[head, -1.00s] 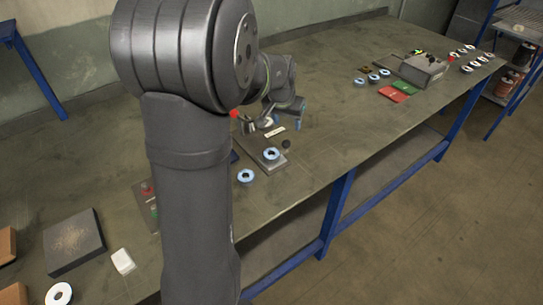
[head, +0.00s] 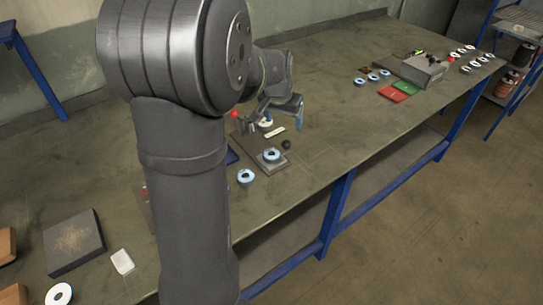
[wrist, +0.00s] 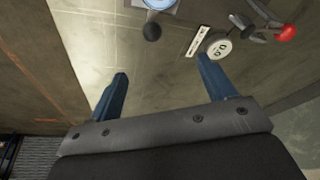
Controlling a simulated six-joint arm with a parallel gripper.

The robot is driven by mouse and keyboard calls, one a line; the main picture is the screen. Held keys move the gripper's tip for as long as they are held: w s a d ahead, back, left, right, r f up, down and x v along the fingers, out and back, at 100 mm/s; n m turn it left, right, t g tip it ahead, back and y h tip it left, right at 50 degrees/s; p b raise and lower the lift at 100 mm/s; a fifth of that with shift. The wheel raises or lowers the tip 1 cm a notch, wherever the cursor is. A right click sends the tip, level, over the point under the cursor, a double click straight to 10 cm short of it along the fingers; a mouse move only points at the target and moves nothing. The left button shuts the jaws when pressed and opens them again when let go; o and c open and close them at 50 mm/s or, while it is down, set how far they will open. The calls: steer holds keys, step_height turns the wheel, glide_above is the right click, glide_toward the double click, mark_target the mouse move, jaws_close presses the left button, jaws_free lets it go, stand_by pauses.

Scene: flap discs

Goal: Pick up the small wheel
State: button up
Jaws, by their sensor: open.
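A small dark round thing (head: 287,144), which looks like the small wheel, lies on the table beside a flat plate (head: 254,155). It also shows in the wrist view (wrist: 152,32), beyond and between my fingertips. My gripper (head: 284,124) is open and empty above the table, farther back than the dark thing. In the wrist view its two blue fingers (wrist: 163,66) stand wide apart with bare table between them. The dark thing is apart from both fingers, and its fine shape is too small to tell.
A blue-and-white ring disc (head: 271,155) lies on the plate, another (head: 246,176) beside it. A white round part with holes (wrist: 217,45), a label strip (wrist: 198,41) and a red-knobbed clamp (wrist: 286,33) are near the right finger.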

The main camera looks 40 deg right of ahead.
steer(key=a+r+m+g+y, duration=0.1)
steer(key=a+r+y, duration=0.1)
steer(key=a+r, duration=0.45)
glide_above(271, 150)
steer(key=s+a, duration=0.1)
steer(key=s, duration=0.1)
steer(key=f, duration=1.1)
steer(key=shift+w+a+f, duration=0.1)
steer(key=shift+a+f, duration=0.1)
steer(key=shift+f, duration=0.1)
steer(key=shift+w+d+f, duration=0.15)
steer(key=shift+f, duration=2.5)
steer(key=c, duration=1.1)
steer(key=shift+r, duration=0.15)
